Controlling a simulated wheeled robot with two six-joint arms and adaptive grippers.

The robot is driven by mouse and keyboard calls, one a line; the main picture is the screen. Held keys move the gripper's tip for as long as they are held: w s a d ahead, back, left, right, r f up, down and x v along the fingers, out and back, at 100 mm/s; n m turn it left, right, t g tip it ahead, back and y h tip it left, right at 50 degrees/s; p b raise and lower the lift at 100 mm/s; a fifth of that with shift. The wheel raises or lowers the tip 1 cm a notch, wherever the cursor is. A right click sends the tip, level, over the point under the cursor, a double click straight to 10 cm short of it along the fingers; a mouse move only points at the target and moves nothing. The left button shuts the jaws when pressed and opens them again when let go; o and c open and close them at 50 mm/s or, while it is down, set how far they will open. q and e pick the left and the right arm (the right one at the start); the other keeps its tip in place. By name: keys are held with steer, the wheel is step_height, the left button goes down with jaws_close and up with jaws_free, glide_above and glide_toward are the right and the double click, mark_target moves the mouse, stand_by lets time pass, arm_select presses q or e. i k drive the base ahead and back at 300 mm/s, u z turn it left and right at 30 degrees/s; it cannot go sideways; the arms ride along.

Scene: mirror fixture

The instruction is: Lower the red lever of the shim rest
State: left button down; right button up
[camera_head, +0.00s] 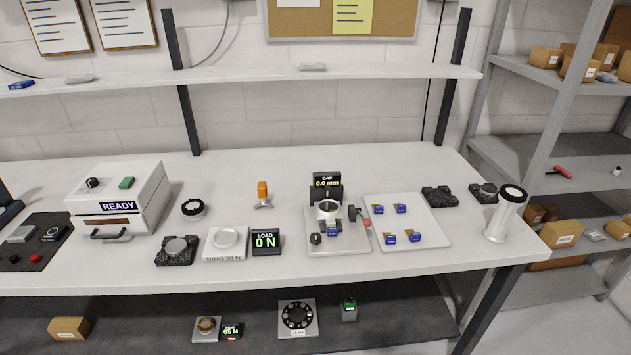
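A fixture on a light square plate (340,245) stands near the middle of the bench, and I take it for the shim rest. It carries a white ring-shaped part (327,210), a small blue block beside it and dark knobs. A lever with a red end (366,221) sticks out on the fixture's right side, from a dark round part. It looks slanted slightly downward to the right; its exact angle is too small to tell. A display (327,181) behind it reads "GAP 0.0 mm". Neither of my grippers is in view.
A white tray (432,236) with several blue-and-orange pieces lies close to the fixture's right. A load display (266,241) and a ring plate (226,254) stand to its left. A white cylinder (505,214) stands far right. The bench (300,272) is clear in front.

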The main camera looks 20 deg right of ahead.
mark_target(367, 222)
steer(key=z, duration=0.5)
steer(key=k, duration=1.2)
steer(key=u, duration=0.1)
steer(key=i, duration=0.3)
steer(key=u, duration=0.7)
steer(key=i, duration=1.6)
steer(key=z, duration=0.8)
